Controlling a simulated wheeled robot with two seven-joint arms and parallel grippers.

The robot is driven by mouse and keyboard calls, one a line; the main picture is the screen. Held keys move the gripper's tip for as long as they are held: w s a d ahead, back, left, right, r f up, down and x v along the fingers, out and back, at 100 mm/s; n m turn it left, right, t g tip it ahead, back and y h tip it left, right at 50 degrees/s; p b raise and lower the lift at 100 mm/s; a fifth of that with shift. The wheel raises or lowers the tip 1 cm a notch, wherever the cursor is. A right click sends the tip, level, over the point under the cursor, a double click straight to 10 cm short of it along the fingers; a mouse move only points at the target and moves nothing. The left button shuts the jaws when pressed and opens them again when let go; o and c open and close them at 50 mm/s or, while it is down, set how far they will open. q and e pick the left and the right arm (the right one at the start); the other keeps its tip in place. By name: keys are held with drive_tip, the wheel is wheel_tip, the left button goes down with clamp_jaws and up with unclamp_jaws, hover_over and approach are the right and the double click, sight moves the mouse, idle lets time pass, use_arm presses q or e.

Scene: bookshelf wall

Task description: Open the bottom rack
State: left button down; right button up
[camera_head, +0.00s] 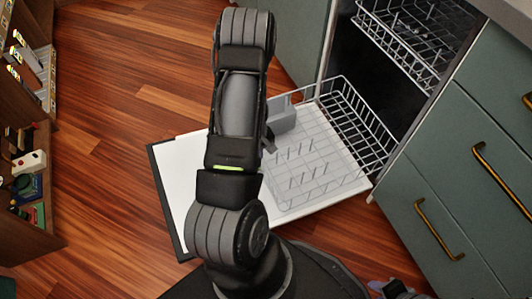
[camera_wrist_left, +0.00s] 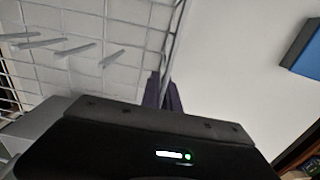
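The bottom rack (camera_head: 345,158) is a grey wire basket, partly out of the dishwasher and over the lowered white door (camera_head: 185,175). A grey cutlery basket (camera_head: 283,120) sits in its far left corner. My left gripper (camera_head: 268,138) is at the rack's left front edge, mostly hidden behind my arm in the head view. In the left wrist view, its dark fingers (camera_wrist_left: 164,92) are close together at the rack's rim wire, and appear shut on it. Part of my right gripper (camera_head: 392,289) shows at the bottom edge; its fingers are unclear.
The top rack (camera_head: 410,40) is inside the dishwasher above. Green drawers with brass handles (camera_head: 440,228) stand at the right. A bookshelf (camera_head: 30,170) stands at the left. Wooden floor (camera_head: 110,130) is clear between the shelf and the door.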

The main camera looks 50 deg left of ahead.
use_arm(q)
drive_tip(key=c, duration=1.6)
unclamp_jaws()
wheel_tip(320, 180, up, 7)
drive_tip(key=p, duration=0.3)
drive_tip(key=shift+w+r, duration=0.1)
drive_tip(key=shift+r, duration=0.3)
